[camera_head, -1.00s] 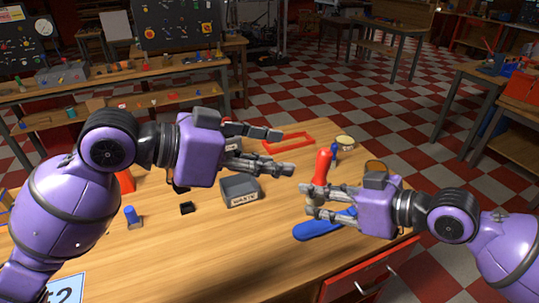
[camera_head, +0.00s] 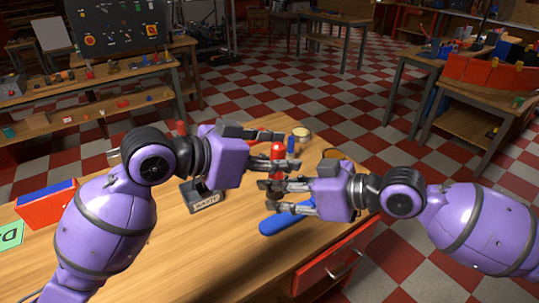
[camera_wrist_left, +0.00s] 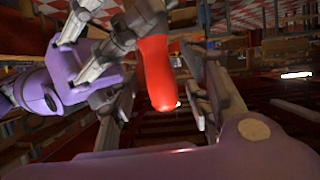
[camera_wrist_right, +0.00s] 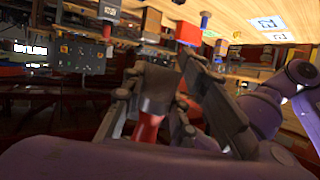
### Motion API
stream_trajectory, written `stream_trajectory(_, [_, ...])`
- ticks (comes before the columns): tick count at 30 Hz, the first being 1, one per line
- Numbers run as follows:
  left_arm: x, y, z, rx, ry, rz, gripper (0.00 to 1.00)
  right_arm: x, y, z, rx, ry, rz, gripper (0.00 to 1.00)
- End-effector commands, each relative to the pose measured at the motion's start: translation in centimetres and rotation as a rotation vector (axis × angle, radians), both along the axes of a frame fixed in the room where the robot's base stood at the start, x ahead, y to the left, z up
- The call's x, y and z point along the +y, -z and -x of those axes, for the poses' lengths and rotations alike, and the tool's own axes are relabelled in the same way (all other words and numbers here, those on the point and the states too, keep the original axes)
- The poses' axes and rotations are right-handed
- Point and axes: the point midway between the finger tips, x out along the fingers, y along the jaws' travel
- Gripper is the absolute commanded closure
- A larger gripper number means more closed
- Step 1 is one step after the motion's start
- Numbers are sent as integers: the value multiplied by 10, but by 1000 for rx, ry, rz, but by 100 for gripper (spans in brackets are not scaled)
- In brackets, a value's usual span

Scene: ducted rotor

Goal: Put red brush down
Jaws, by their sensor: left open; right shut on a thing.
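The red brush (camera_head: 277,150) is held upright above the wooden table, its red handle pointing up. My right gripper (camera_head: 276,194) is shut on the brush's dark lower part. In the right wrist view the dark part (camera_wrist_right: 156,88) sits between the fingers, with some red handle below it. My left gripper (camera_head: 274,149) is open, with its fingers around the red handle. In the left wrist view the handle (camera_wrist_left: 155,70) hangs between the spread fingers; I cannot tell whether they touch it. The brush's lower end is hidden by the right gripper's fingers.
A blue flat item (camera_head: 283,220) lies on the table (camera_head: 150,255) just below the right gripper. A grey box labelled waste (camera_head: 207,203) stands to the left. A round tin (camera_head: 301,133) stands behind the grippers.

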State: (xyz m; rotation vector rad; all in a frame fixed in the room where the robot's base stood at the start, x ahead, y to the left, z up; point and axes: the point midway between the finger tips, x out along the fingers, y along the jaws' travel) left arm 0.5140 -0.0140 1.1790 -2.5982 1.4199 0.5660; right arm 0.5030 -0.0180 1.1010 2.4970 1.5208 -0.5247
Motion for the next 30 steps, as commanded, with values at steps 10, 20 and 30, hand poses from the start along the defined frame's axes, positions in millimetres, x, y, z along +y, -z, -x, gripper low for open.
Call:
stream_trajectory(10, [0, 0, 0, 0, 0, 0, 75, 0, 0, 0, 0, 0, -1, 100])
stream_trajectory(20, [0, 0, 0, -1, 1, 1, 100, 0, 0, 0, -1, 1, -1, 60])
stream_trajectory(30, [0, 0, 0, -1, 0, 1, 100, 0, 0, 0, 0, 0, 0, 52])
